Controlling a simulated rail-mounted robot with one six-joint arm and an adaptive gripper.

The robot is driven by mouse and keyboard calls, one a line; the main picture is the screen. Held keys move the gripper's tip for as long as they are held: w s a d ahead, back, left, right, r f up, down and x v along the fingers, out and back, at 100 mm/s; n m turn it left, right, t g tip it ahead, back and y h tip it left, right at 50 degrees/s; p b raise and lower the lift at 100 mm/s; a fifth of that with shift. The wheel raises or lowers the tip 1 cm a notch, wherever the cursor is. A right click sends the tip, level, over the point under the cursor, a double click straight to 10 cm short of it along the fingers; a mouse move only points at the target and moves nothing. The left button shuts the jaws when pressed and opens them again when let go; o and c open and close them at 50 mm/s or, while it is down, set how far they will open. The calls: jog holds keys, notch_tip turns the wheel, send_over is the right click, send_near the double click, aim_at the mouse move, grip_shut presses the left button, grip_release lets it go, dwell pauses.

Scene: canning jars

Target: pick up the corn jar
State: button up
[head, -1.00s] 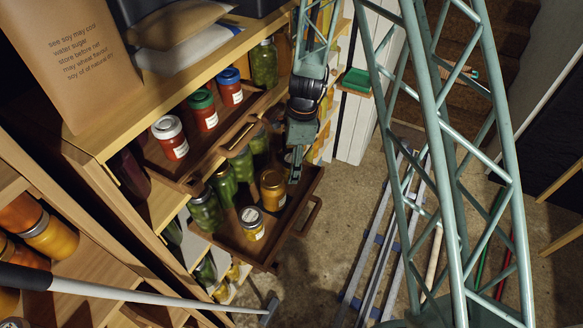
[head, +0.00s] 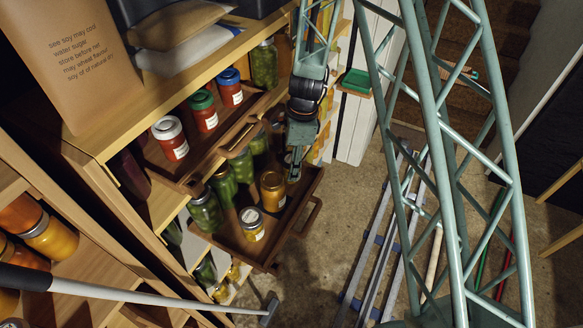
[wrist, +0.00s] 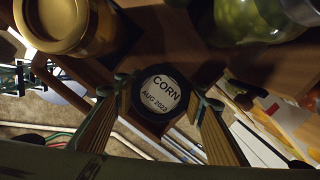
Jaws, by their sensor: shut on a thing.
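In the head view my gripper (head: 294,176) points down over the far right part of the pulled-out lower tray (head: 264,258), and the arm hides most of the held jar there. I cannot tell whether the jar is clear of the tray floor.
A gold-lidded jar (head: 272,190) stands close beside my gripper. A jar with a white lid label (head: 250,223) and green jars (head: 206,212) share the tray. The upper tray holds red jars (head: 170,138). Open floor (head: 350,210) lies to the right.

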jog(key=shift+r, duration=0.2)
jog(key=shift+r, duration=1.65)
jog(key=s+d+r+b, duration=0.1)
jog(key=s+d+b, duration=0.2)
jog(key=s, duration=1.2)
jog(key=shift+s+d+r, duration=0.15)
jog(key=shift+s+d, duration=0.15)
jog(key=shift+d, duration=0.1)
notch_tip(320, 180, up, 12)
jog(key=p, duration=1.1)
dwell(0.7)
